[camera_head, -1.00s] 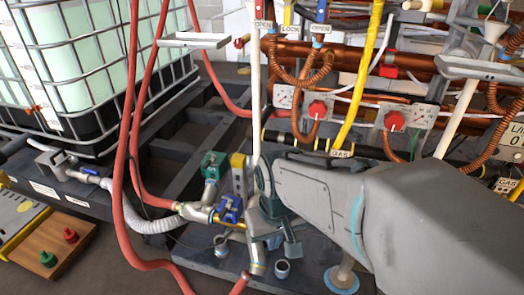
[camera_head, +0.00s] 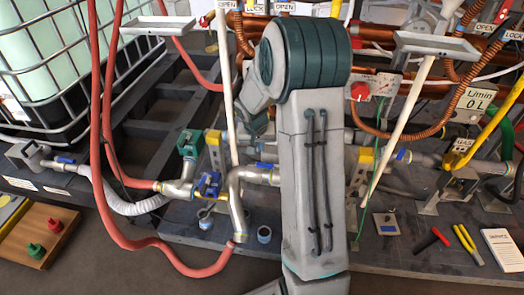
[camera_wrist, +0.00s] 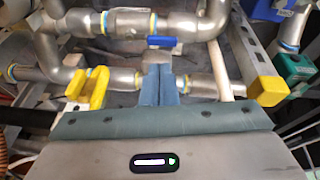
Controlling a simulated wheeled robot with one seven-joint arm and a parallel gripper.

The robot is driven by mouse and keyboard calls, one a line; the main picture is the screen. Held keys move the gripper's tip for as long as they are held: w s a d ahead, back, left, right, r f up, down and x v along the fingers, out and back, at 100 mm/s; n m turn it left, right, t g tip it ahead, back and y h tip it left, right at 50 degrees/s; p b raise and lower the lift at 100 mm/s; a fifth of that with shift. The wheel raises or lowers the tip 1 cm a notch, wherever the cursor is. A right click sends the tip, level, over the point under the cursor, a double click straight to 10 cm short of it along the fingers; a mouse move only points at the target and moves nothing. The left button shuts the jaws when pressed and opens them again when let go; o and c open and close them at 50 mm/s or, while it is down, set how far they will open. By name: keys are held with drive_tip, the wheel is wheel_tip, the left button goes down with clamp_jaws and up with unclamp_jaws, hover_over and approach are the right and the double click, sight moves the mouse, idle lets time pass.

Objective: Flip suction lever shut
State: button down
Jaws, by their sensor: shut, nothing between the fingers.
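In the wrist view, a blue lever (camera_wrist: 163,42) lies across a steel pipe in the upper middle. My gripper (camera_wrist: 159,72) is shut and empty, with its blue-grey fingers just below that lever; I cannot tell whether they touch. In the head view, my arm hides most of the gripper. Blue-handled valves there include one at the left (camera_head: 208,185) and one beside my arm (camera_head: 265,166). No readable label shows which is the suction lever.
Yellow handles (camera_wrist: 90,88) and a yellow block (camera_wrist: 268,90) flank my fingers, with pipes close around. In the head view, red hoses (camera_head: 95,130) hang at left. Pliers (camera_head: 467,243) and a red-handled tool (camera_head: 434,240) lie at the right.

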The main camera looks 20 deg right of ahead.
drive_tip(key=m+p, duration=0.1)
drive_tip(key=m, duration=0.1)
hover_over(265, 165)
wheel_tip(265, 165, down, 6)
drive_tip(key=shift+s+a+t, duration=0.2)
drive_tip(key=shift+a+t, duration=0.1)
drive_tip(key=shift+a, duration=0.1)
drive_tip(key=b+x, duration=0.3)
drive_tip(key=x, duration=0.7)
drive_tip(key=shift+a+b, duration=0.15)
drive_tip(key=shift+b, duration=0.15)
drive_tip(key=shift+a+n, duration=0.2)
drive_tip(key=shift+n, duration=0.1)
